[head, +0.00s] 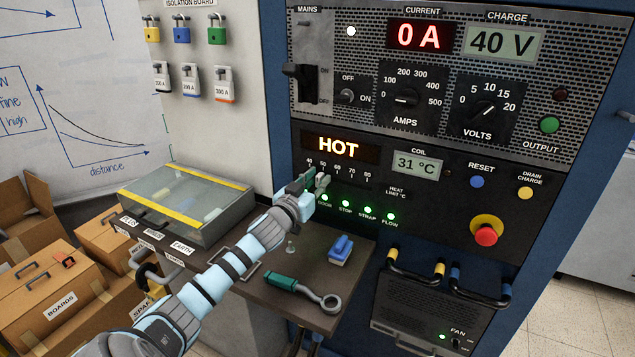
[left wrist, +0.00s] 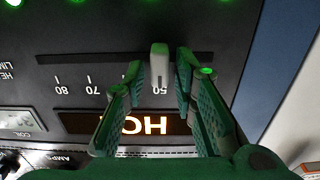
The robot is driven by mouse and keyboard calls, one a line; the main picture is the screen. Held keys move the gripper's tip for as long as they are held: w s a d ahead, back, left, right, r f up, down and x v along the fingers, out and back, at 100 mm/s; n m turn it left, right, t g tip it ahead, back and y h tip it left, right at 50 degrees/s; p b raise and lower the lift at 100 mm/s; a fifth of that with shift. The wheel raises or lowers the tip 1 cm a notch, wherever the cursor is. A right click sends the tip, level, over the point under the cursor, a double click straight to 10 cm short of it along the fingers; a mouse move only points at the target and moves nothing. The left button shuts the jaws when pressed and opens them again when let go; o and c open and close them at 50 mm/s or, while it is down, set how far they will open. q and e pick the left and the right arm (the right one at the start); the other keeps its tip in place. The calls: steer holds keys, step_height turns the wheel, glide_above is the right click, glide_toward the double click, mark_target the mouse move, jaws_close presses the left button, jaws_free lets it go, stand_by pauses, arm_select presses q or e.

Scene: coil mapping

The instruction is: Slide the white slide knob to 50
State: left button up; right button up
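The white slide knob (left wrist: 159,62) stands between the two fingertips of my left gripper (left wrist: 160,70) in the left wrist view, where the panel appears upside down. Its lower end points at the 50 mark (left wrist: 160,88) there. The green fingers are spread on either side of it, with a small gap visible. In the head view my left gripper (head: 308,186) is at the panel by the scale (head: 338,170) running from 40 to 80. My right gripper is out of view.
The HOT display (head: 340,147) is just above the scale, and green status lights (head: 345,204) lie below it. A shelf (head: 290,310) below holds a green-handled tool (head: 300,290) and a blue object (head: 341,249). A red emergency button (head: 486,235) sits to the right.

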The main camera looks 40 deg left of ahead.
arm_select(q)
steer(key=shift+s, duration=0.1)
steer(key=v, duration=1.1)
steer(key=shift+s, duration=0.4)
steer(key=shift+d, duration=0.15)
